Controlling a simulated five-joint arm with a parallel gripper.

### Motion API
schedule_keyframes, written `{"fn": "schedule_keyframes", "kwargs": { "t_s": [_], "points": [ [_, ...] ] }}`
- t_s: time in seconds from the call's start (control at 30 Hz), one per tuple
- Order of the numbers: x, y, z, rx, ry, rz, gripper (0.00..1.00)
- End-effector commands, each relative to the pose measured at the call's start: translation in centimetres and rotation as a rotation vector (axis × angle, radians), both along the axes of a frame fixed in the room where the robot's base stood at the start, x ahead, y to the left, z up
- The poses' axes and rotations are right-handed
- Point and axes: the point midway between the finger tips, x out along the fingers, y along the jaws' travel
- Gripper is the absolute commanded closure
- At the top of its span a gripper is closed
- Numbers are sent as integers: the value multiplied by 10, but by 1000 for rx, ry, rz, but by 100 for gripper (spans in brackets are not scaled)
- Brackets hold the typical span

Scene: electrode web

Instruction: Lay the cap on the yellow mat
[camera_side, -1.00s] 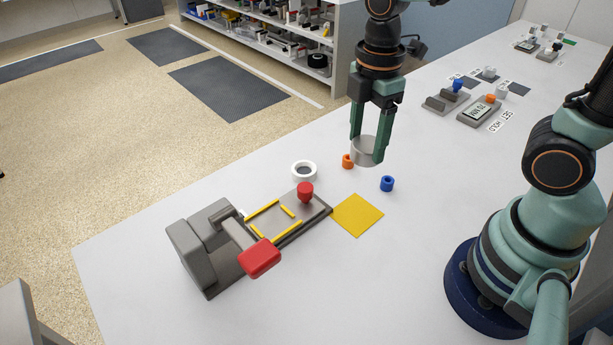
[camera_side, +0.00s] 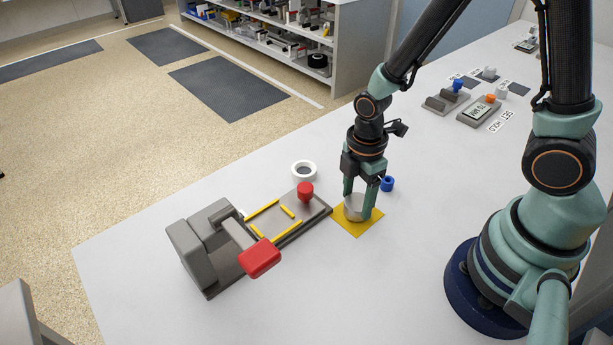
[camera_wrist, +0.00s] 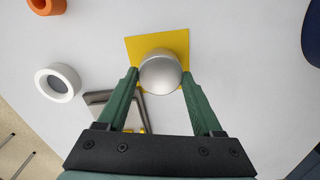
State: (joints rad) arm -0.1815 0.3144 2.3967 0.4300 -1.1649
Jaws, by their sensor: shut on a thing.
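The cap is a silver-grey round cup-like piece (camera_side: 354,207), seen in the side view between my fingers. It also shows in the wrist view (camera_wrist: 161,73) as a smooth grey disc. My gripper (camera_side: 359,204) points down and is shut on the cap, one finger on each side. The yellow mat (camera_side: 359,229) lies flat on the table under the cap. In the wrist view the mat (camera_wrist: 142,46) shows beyond and around the cap. The cap is low over the mat or touching it; I cannot tell which.
A grey fixture with a red handle (camera_side: 260,258) and a red knob (camera_side: 305,190) stands left of the mat. A white ring (camera_side: 304,170) lies behind it. An orange ring (camera_wrist: 46,6) shows in the wrist view. The front table is clear.

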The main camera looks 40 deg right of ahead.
Motion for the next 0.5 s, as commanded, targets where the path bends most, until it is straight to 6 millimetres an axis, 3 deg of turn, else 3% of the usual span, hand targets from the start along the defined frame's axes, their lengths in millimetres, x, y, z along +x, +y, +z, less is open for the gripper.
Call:
{"fn": "schedule_keyframes", "kwargs": {
  "t_s": [0.43, 0.47, 0.5],
  "points": [
    [0, 0, -7, 0, 0, 0, 93],
    [0, 0, -7, 0, 0, 0, 29],
    [0, 0, -7, 0, -1, 0, 13]
  ]
}}
